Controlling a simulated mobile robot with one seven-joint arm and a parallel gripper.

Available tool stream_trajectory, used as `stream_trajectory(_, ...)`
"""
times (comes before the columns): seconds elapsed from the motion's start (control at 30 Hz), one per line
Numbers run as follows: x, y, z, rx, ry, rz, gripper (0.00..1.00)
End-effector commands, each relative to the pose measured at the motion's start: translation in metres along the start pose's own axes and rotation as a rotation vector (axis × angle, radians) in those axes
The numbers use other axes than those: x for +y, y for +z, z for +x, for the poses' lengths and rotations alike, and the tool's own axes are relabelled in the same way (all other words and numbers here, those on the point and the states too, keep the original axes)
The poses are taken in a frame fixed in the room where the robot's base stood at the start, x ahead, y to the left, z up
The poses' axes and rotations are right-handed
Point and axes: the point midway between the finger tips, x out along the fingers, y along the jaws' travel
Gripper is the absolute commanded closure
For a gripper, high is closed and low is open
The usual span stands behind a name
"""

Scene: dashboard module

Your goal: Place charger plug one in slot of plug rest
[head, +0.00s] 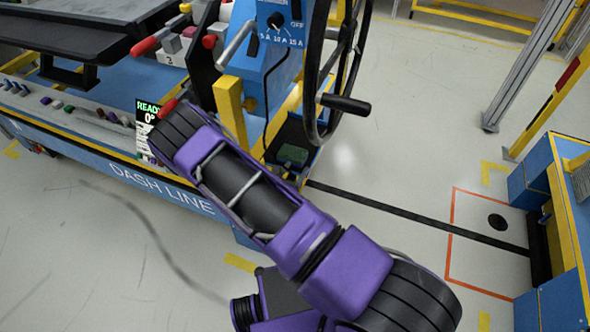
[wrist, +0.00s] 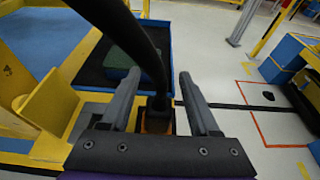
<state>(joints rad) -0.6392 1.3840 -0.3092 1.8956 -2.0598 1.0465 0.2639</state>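In the wrist view my gripper (wrist: 158,78) is open, its two grey fingers apart with one on each side. A thick black cable (wrist: 150,50) curves down between the fingers to a small dark block (wrist: 158,103), which looks like a charger plug. An orange-brown part (wrist: 157,124) shows just below it. I see gaps between the block and both fingers. In the head view a thin black cable (head: 267,125) hangs from the blue charger box (head: 262,60) with the dial. My gripper is hidden there behind my arm. I cannot pick out the plug rest's slot for certain.
A yellow bracket (head: 230,112) stands beside the blue box and also shows at left in the wrist view (wrist: 48,100). A dark tray (head: 308,150) holds a green-topped item (wrist: 122,62). A black handwheel (head: 330,110) stands to the right. Open floor lies beyond.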

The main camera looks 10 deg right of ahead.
Motion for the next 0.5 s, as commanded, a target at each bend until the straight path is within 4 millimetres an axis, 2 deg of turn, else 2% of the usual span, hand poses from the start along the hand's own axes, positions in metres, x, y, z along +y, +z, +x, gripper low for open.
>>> stream_trajectory(0.23,0.000,0.002,-0.001,0.000,0.000,0.000,0.38)
stream_trajectory(0.37,0.001,0.013,-0.004,0.000,0.001,0.002,0.38)
stream_trajectory(0.5,0.001,0.013,-0.033,0.003,0.003,-0.002,0.38)
